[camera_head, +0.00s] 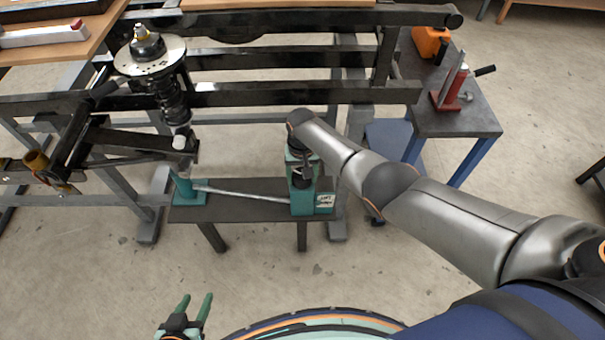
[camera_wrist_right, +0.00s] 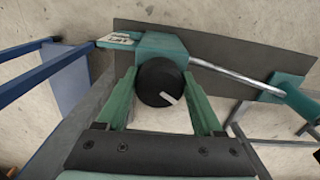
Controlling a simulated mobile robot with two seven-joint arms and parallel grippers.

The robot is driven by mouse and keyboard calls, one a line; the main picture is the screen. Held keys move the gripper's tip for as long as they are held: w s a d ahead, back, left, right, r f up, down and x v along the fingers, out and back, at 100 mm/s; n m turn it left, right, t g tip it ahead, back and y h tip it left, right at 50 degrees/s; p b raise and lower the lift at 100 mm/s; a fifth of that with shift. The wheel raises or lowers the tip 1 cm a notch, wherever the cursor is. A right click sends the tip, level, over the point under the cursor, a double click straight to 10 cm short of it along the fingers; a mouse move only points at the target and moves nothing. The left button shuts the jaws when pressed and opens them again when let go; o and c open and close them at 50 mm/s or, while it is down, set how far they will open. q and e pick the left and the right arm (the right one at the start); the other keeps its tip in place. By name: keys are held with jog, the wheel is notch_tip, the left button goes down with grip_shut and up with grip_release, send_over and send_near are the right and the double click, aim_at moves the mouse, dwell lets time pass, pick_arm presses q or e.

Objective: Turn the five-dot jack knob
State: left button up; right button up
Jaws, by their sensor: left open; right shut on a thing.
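The jack is a teal unit (camera_head: 303,198) on a low dark bench, with a white label plate (camera_head: 325,201) beside it. In the right wrist view its teal body (camera_wrist_right: 160,46) carries a round black knob (camera_wrist_right: 155,76) with a white pointer mark; no dots can be made out. My right gripper (camera_wrist_right: 161,80) is shut on the knob, one green finger on each side. In the head view the right arm reaches down over the jack and hides the knob. My left gripper (camera_head: 197,297) is open and empty, low at the bottom edge, away from the jack.
A metal rod (camera_head: 240,194) links the jack to a teal post (camera_head: 187,190) under the spring strut (camera_head: 170,90). Black frame rails (camera_head: 270,95) stand behind. A side table (camera_head: 455,120) at right holds a red tool (camera_head: 448,92). The floor in front is clear.

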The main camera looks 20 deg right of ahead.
aim_at(300, 175)
jog(key=m, duration=0.6)
jog(key=shift+a, duration=0.15)
jog(key=m, duration=0.6)
jog(key=shift+w+m, duration=0.2)
jog(key=shift+m, duration=0.1)
jog(key=o, duration=1.4)
jog(key=shift+r, duration=0.1)
notch_tip(300, 175, up, 12)
jog(key=p, duration=0.7)
jog(key=shift+r, duration=0.15)
